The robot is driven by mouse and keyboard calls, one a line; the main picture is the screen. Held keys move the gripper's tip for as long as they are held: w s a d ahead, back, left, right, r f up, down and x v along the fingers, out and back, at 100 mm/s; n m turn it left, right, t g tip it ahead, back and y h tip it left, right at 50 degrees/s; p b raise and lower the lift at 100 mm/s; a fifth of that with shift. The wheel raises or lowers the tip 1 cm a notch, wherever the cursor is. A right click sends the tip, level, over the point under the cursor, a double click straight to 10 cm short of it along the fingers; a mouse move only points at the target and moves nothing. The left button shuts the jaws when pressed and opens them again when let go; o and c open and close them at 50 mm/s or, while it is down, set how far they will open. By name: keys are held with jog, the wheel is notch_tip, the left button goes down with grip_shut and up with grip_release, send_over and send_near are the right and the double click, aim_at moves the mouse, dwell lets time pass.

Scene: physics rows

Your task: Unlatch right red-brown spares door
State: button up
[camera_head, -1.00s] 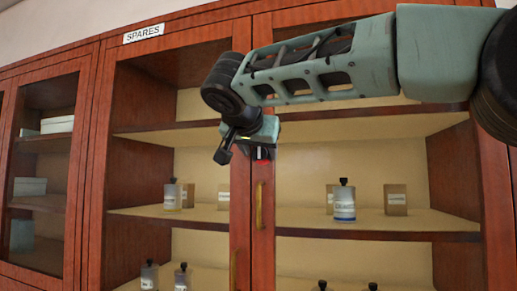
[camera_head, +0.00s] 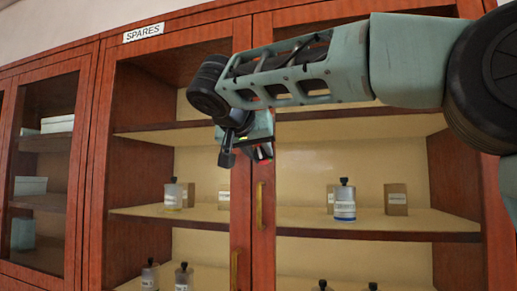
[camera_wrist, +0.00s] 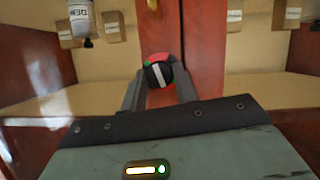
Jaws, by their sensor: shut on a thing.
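The right red-brown spares door (camera_head: 264,235) has a wooden frame with a glass pane and appears closed. Its brass handle (camera_head: 259,206) is upright on its left stile. In the wrist view, a round black latch knob (camera_wrist: 158,75) with a white bar sits on the door, with red and green marks around it. The bar stands close to upright there, slightly tilted. My gripper (camera_head: 263,152) is at the latch, above the handle, and largely hides the knob in the head view. Its two fingers (camera_wrist: 159,88) are shut on the knob from both sides.
The left door (camera_head: 240,190) is beside it, with a lower brass handle (camera_head: 234,269). A SPARES sign (camera_head: 144,33) is on the cabinet's top rail. Bottles (camera_head: 345,203) and small boxes (camera_head: 396,199) stand on shelves behind the glass. My arm crosses the upper right.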

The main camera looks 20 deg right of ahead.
jog(key=n, duration=0.1)
jog(key=n+g+h, duration=0.1)
jog(key=shift+w+a+n+h+p, duration=0.1)
jog(key=shift+a+n+h+p, duration=0.05)
jog(key=shift+n+h+p, duration=0.2)
jog(key=shift+a+n+h+p, duration=0.1)
jog(key=shift+n+h+p, duration=0.45)
jog(key=shift+n, duration=0.7)
jog(key=n+h, duration=0.1)
jog(key=n, duration=0.1)
jog(key=shift+w+f+n+g+h, duration=0.1)
jog(key=shift+f+n+g+h, duration=0.05)
jog(key=shift+n+g+h, duration=0.2)
jog(key=shift+f+n+h, duration=0.1)
jog(key=shift+n+h, duration=0.65)
jog(key=shift+n, duration=0.7)
jog(key=o, duration=1)
jog(key=shift+c, duration=0.2)
jog(key=shift+a, duration=0.1)
jog(key=f+b+v, duration=0.1)
jog(key=b+v, duration=0.1)
jog(key=v, duration=1.5)
jog(key=shift+r, duration=0.25)
jog(key=shift+a, duration=0.1)
